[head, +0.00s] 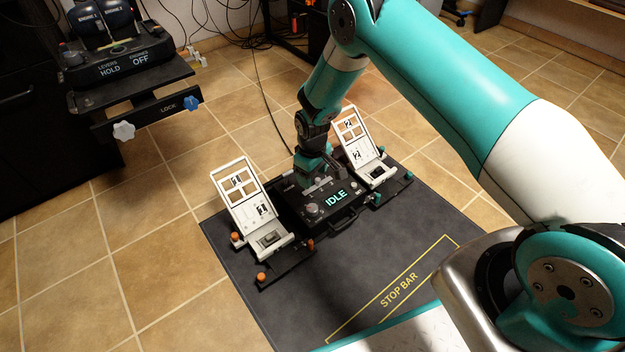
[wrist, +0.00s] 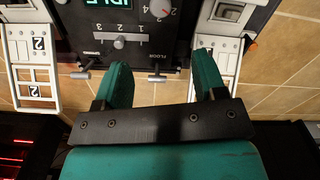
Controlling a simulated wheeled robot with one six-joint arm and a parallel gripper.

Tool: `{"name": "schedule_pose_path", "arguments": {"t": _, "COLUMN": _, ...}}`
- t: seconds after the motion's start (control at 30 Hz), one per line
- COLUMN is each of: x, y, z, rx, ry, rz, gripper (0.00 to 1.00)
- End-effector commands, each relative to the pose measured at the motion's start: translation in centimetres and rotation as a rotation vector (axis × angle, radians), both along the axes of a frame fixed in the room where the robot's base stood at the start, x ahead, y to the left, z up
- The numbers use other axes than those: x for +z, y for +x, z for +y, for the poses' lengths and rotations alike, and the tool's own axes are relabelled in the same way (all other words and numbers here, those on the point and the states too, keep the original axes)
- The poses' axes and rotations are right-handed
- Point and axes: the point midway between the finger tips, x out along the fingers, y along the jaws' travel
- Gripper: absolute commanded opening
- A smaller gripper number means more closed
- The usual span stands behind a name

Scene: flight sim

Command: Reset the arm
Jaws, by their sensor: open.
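My arm reaches from the right of the head view down to the black pedal unit (head: 291,207) on the floor mat. The fingertips point toward the unit's edge, near a small lever and a slider marked 1, 2, 3 (wrist: 120,42). The display (head: 336,198) reads IDLE in green.
White pedals marked 1 (head: 241,200) and 2 (head: 357,137) flank the unit. The dark mat (head: 375,255) bears a yellow STOP BAR outline. A lever console (head: 118,63) with a LOCK bracket stands at the upper left. Cables cross the tiled floor behind. Open floor lies at left.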

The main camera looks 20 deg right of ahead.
Motion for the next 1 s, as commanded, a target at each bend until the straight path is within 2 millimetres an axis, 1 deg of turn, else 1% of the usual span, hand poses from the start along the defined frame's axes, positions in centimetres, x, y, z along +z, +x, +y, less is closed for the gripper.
{"name": "schedule_pose_path", "arguments": {"t": 0.03, "x": 0.6, "y": 0.0, "z": 0.0, "rx": 0.0, "ry": 0.0, "rz": 0.0, "gripper": 0.64}}
{"name": "schedule_pose_path", "arguments": {"t": 0.1, "x": 0.9, "y": 0.0, "z": 0.0, "rx": 0.0, "ry": -0.001, "rz": 0.001, "gripper": 0.64}}
{"name": "schedule_pose_path", "arguments": {"t": 0.63, "x": 1.0, "y": 0.0, "z": 0.0, "rx": 0.0, "ry": -0.001, "rz": 0.001, "gripper": 0.64}}
{"name": "schedule_pose_path", "arguments": {"t": 0.67, "x": 1.1, "y": 0.0, "z": 0.0, "rx": 0.0, "ry": 0.0, "rz": 0.0, "gripper": 0.64}}
{"name": "schedule_pose_path", "arguments": {"t": 0.73, "x": 1.9, "y": 0.0, "z": 0.2, "rx": -0.001, "ry": 0.005, "rz": -0.003, "gripper": 0.64}}
{"name": "schedule_pose_path", "arguments": {"t": 0.77, "x": 2.6, "y": 0.0, "z": 0.3, "rx": -0.002, "ry": 0.009, "rz": -0.003, "gripper": 0.64}}
{"name": "schedule_pose_path", "arguments": {"t": 0.87, "x": 6.8, "y": 0.0, "z": 1.2, "rx": -0.008, "ry": 0.04, "rz": -0.014, "gripper": 0.64}}
{"name": "schedule_pose_path", "arguments": {"t": 0.9, "x": 9.2, "y": -0.3, "z": 1.6, "rx": -0.012, "ry": 0.055, "rz": -0.015, "gripper": 0.64}}
{"name": "schedule_pose_path", "arguments": {"t": 0.97, "x": 13.1, "y": -1.1, "z": 2.4, "rx": -0.016, "ry": 0.085, "rz": -0.02, "gripper": 0.64}}
{"name": "schedule_pose_path", "arguments": {"t": 1.0, "x": 15.9, "y": -1.9, "z": 2.9, "rx": -0.018, "ry": 0.105, "rz": -0.021, "gripper": 0.64}}
